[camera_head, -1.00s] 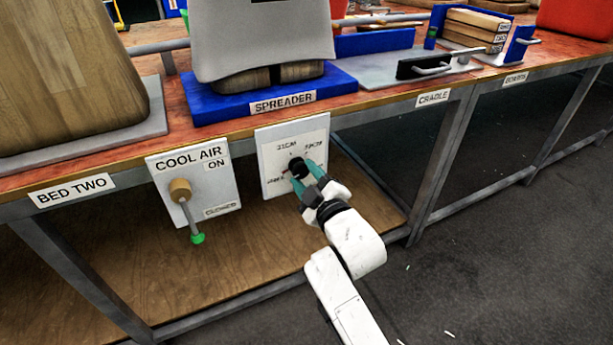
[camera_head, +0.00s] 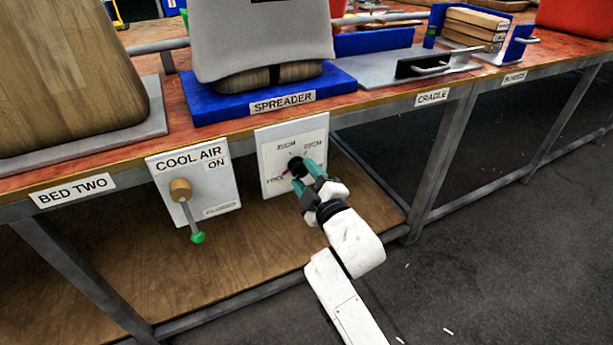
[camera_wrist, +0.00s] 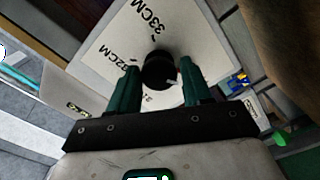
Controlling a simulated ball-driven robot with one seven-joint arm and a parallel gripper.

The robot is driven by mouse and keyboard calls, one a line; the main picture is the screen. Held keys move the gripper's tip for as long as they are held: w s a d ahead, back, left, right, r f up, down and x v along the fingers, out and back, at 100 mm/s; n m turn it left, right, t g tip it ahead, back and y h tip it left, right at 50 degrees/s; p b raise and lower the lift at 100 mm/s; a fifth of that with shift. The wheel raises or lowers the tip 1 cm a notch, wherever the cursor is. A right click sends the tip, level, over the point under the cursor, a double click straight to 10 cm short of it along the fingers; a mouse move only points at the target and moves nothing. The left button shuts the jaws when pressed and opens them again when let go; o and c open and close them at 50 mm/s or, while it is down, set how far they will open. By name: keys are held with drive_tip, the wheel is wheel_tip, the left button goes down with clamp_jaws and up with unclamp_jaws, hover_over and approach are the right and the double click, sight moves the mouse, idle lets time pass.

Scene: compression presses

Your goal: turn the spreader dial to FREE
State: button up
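The spreader dial (camera_head: 297,167) is a black round knob on a white plate (camera_head: 270,150) below the SPREADER label. The plate has centimetre marks along its upper part and FREE at the lower left. My gripper (camera_head: 305,172) has its teal fingers on the knob. In the wrist view the knob (camera_wrist: 158,68) sits between the two fingertips (camera_wrist: 160,75), close against both sides. Its white mark points to the lower right, away from the 33CM and 32CM labels. The FREE label is not visible there, and the fingers partly cover the plate.
The COOL AIR plate (camera_head: 217,172) is left of the dial, with a green-tipped lever (camera_head: 190,215) hanging down. The blue SPREADER base (camera_head: 220,100) is on the bench above. A bench leg (camera_head: 440,160) stands to the right. A wooden shelf (camera_head: 270,240) lies below.

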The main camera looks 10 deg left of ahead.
drive_tip(key=o, duration=0.3)
drive_tip(key=shift+o, duration=0.2)
drive_tip(key=shift+d, duration=0.1)
drive_tip(key=p+v, duration=0.3)
drive_tip(key=v, duration=0.7)
drive_tip(key=shift+s, duration=0.3)
drive_tip(key=shift+d, duration=0.15)
idle(0.4)
